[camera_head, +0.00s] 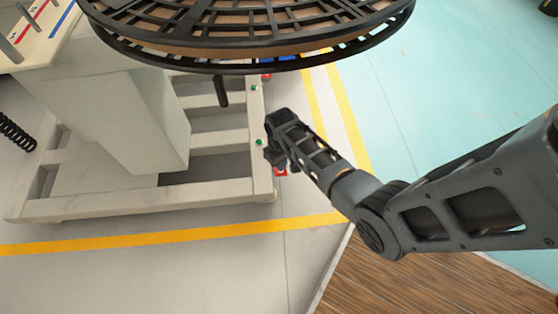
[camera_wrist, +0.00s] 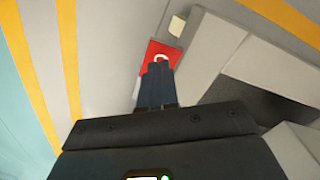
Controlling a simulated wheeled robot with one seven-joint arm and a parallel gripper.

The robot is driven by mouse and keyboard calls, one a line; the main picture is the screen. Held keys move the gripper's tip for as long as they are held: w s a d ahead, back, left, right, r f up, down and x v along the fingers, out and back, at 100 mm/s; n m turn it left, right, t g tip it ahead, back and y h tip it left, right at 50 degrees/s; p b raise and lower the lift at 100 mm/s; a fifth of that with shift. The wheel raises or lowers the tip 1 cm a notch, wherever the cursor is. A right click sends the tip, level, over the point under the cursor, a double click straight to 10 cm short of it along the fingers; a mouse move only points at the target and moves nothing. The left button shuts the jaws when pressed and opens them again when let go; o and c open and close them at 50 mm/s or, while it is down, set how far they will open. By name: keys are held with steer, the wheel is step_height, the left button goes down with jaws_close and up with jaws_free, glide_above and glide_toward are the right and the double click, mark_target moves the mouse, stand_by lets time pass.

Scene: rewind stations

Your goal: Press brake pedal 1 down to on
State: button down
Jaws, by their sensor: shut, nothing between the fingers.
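A red pedal (camera_head: 281,172) with a white mark sticks out low at the right end of the pale machine base. It also shows in the wrist view (camera_wrist: 152,48), just beyond my fingertips, which cover part of it. The mark is partly covered, so I cannot read a number. My gripper (camera_head: 272,158) is shut and empty, pointing down over the pedal. In the wrist view my gripper (camera_wrist: 156,72) overlaps the pedal's lower part. I cannot tell whether the fingers touch it or how far down it is. A second red piece (camera_head: 267,76) shows farther back on the base.
The pale machine base (camera_head: 150,197) has green dots (camera_head: 259,142) at its right end. A large black reel (camera_head: 250,40) overhangs it. Yellow floor lines (camera_head: 170,237) run around the station. Open floor (camera_head: 440,80) lies to the right.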

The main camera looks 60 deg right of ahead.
steer(key=shift+f+b, duration=0.9)
steer(key=shift+f, duration=0.4)
stand_by(0.7)
steer(key=shift+r, duration=0.1)
steer(key=shift+r+p, duration=3.4)
steer(key=shift+p, duration=0.3)
